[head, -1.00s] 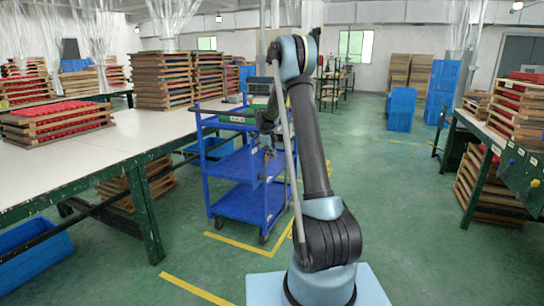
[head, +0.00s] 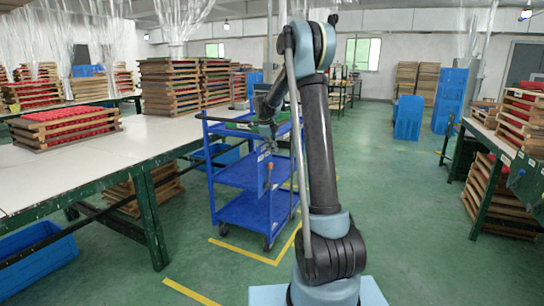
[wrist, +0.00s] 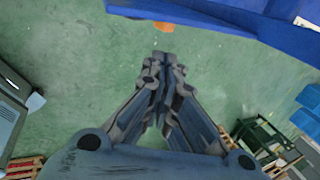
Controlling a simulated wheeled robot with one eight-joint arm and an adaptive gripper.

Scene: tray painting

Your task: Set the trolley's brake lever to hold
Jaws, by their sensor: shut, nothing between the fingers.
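The blue trolley (head: 240,172) stands beside the long table in the head view, and its blue edge (wrist: 235,18) crosses the top of the wrist view. A small orange part (wrist: 176,28) sticks out by that edge; it may be the brake lever's end, but I cannot tell its setting. A small orange spot (head: 269,166) also shows on the trolley's near side in the head view. My gripper (wrist: 163,57) is shut and empty, its tips below the orange part in the picture and apart from it. In the head view it is small and dark in front of the trolley's upper part.
A white-topped table (head: 90,160) with stacked wooden trays (head: 65,126) is on the left. Blue bins (head: 408,118) stand at the back right, and another table with trays (head: 520,125) is at the right. Green floor is open around the trolley, with yellow lines.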

